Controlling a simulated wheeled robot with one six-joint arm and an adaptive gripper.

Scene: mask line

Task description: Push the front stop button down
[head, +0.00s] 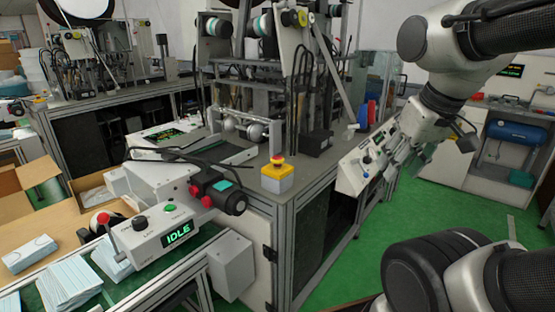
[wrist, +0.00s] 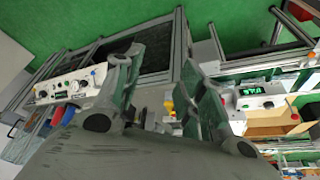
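The stop button is a red mushroom cap (head: 277,160) on a yellow box (head: 277,180). It stands upright on the front corner of the grey machine frame, left of my gripper (head: 408,158) in the head view. My gripper is well apart from it, in front of a white control panel on the right. In the wrist view my gripper (wrist: 163,60) has its two fingers spread with nothing between the tips. A small yellow and red patch (wrist: 168,104), likely the button, shows between the finger bases, partly hidden.
A control box reading IDLE (head: 178,235) has a green button and sits front left. A black and red device (head: 218,192) juts out near the yellow box. The white control panel (head: 365,160) has several knobs. Cardboard boxes (head: 42,187) stand left. Green floor (head: 480,210) is open at right.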

